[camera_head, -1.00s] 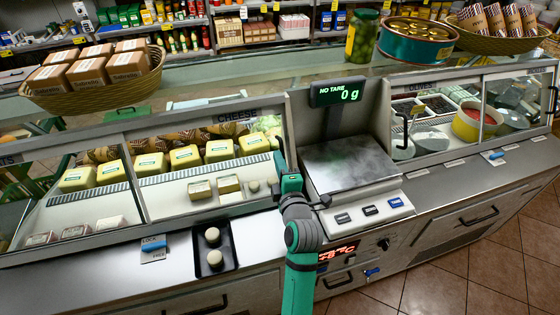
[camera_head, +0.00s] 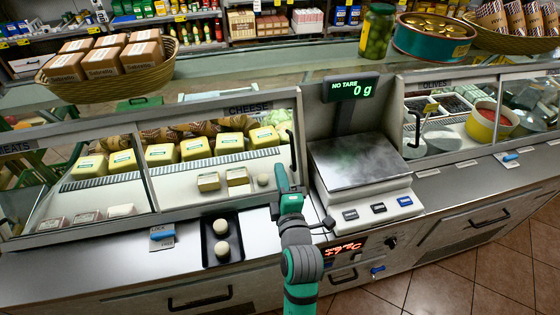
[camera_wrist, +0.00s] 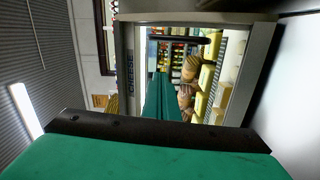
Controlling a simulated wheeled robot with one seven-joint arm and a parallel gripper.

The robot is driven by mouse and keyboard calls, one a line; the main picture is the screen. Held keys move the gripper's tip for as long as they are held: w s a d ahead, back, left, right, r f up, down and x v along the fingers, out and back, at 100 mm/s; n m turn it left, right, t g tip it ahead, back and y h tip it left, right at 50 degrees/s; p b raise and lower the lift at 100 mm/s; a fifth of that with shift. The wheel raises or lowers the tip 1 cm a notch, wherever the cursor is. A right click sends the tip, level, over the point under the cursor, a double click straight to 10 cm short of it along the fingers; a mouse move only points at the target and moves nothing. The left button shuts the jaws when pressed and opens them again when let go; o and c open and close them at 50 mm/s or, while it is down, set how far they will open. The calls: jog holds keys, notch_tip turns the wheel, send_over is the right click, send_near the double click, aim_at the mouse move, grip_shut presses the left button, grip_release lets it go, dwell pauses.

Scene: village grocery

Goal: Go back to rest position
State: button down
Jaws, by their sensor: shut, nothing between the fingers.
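My gripper (camera_head: 281,168) is at the end of my green and grey arm, in front of the cheese case (camera_head: 180,215), just left of the scale (camera_head: 356,162). In the wrist view its green fingers (camera_wrist: 162,95) are together with nothing between them, pointing toward the case and its "CHEESE" sign. The scale's pan is bare and its display (camera_head: 352,86) reads "NO TARE 0 g". A black tray (camera_head: 235,250) with two round white cheeses (camera_head: 221,238) lies on the counter left of my arm.
Yellow cheese blocks (camera_head: 161,154) and two small packs sit inside the cheese case. A basket of boxes (camera_head: 62,92) stands on the upper glass shelf. The olive case (camera_head: 450,110) is at the right. Tiled floor (camera_head: 440,285) shows free at the lower right.

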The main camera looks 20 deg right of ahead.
jog(key=shift+v, duration=1.85)
jog(key=s+a+f+m+g+y, duration=0.1)
jog(key=s+a+f+m, duration=0.6)
jog(key=s+a+f, duration=0.6)
jog(key=s+a+f+m+y, duration=0.1)
jog(key=s+a+m, duration=0.2)
jog(key=s, duration=0.6)
jog(key=s+a+f+m+y, duration=0.2)
jog(key=s+a+m, duration=0.2)
jog(key=s, duration=0.5)
jog(key=shift+s+a+g+y, duration=0.3)
jog(key=shift+a+g, duration=0.1)
jog(key=shift+a, duration=0.5)
